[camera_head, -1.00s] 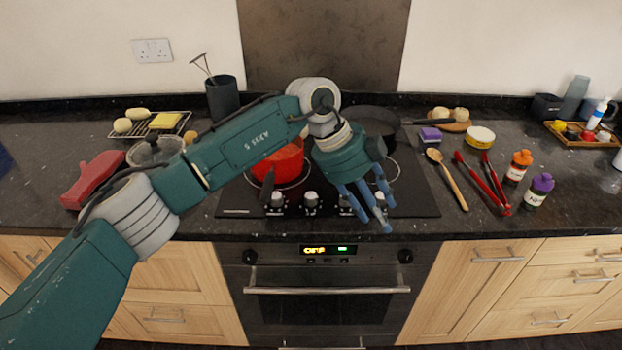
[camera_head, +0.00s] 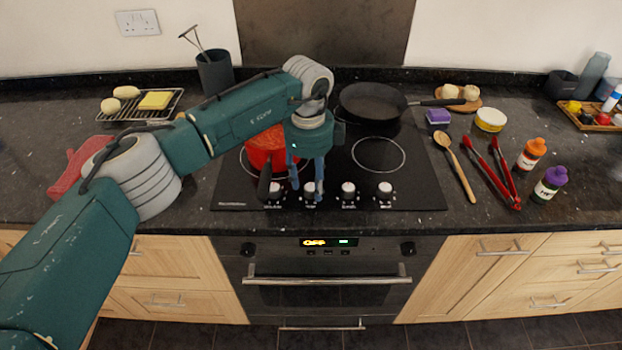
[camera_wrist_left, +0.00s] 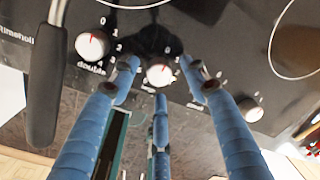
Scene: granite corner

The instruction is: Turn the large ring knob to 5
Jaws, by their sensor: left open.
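A row of several hob knobs runs along the front of the black hob. In the head view my left gripper (camera_head: 307,191) points down over the second knob from the left (camera_head: 309,188). In the left wrist view its blue fingers are open, spread around this white-faced knob (camera_wrist_left: 159,74), with fingertips to its left, right and front. I cannot tell whether they touch it. The leftmost knob (camera_wrist_left: 92,45) is labelled "double". My right gripper is not in view.
A red pot (camera_head: 265,146) stands behind the fingers, its dark handle (camera_wrist_left: 46,80) reaching forward beside the leftmost knob. A frying pan (camera_head: 371,102) is at the back. A wooden spoon (camera_head: 455,168) and red tongs (camera_head: 492,175) lie right of the hob.

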